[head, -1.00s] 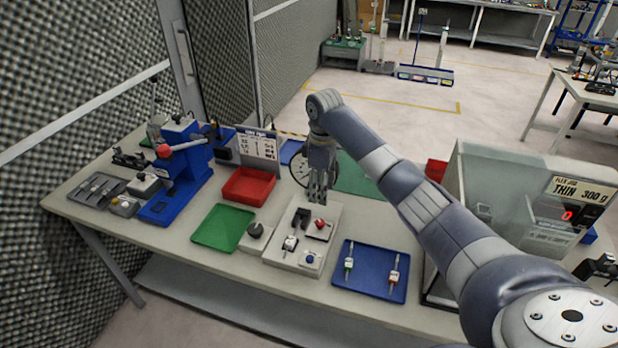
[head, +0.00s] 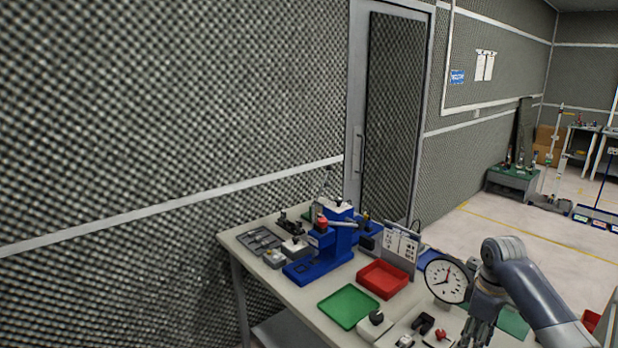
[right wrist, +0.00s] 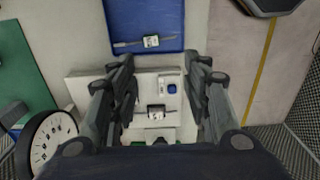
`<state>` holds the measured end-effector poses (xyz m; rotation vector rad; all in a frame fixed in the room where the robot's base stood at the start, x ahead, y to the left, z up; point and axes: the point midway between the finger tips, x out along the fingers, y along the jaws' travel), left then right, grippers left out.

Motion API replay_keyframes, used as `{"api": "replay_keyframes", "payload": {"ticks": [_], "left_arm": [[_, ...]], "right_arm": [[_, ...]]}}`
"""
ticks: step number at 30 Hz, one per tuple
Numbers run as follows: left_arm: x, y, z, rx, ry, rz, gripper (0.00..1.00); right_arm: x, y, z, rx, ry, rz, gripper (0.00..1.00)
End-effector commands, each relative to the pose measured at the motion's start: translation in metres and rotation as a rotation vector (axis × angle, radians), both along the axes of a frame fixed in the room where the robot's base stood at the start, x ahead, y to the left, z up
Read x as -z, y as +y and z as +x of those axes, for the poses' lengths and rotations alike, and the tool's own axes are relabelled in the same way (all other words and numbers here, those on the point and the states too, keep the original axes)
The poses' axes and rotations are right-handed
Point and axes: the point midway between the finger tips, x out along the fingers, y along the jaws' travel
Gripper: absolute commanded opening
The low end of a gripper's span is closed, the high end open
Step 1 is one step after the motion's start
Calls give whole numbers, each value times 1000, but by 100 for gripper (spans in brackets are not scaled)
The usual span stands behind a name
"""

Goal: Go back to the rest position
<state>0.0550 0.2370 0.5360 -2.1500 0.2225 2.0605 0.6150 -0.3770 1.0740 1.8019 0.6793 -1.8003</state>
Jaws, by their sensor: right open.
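My right gripper (head: 477,336) hangs down over the right part of the workbench, just right of the round dial gauge (head: 447,281). The frame's bottom edge cuts off its lower end. In the right wrist view the right gripper (right wrist: 163,66) is open, with its two fingers well apart and nothing held between them. Below it in that view lies a light grey fixture block (right wrist: 85,86) with a blue button (right wrist: 172,88) and a small part on it. Whether the fingers touch the block cannot be told. My left gripper is not in view.
A blue press (head: 325,255), a red tray (head: 383,279) and a green tray (head: 348,306) stand on the bench. A blue tray (right wrist: 120,22) with a small part shows in the wrist view. A foam wall with a door (head: 392,110) is close behind the bench. Open floor (head: 500,230) lies to the right.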

Motion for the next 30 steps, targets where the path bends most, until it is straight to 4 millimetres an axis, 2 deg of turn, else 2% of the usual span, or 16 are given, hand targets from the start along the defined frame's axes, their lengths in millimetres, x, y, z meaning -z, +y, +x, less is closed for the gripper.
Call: {"api": "replay_keyframes", "payload": {"ticks": [1,9,14,19,23,27,30], "left_arm": [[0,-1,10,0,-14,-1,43],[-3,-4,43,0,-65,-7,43],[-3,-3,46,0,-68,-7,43],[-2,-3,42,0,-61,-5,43],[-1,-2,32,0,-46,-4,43],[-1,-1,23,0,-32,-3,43],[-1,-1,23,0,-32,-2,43]], "right_arm": [[0,0,0,0,0,0,44],[34,26,-14,-22,-4,-17,44],[57,45,-26,-33,-9,-23,44],[86,72,-47,-41,-25,-24,44],[115,101,-75,-40,-44,-13,44],[142,135,-116,-13,-80,12,44],[154,155,-147,24,-109,36,44]]}}
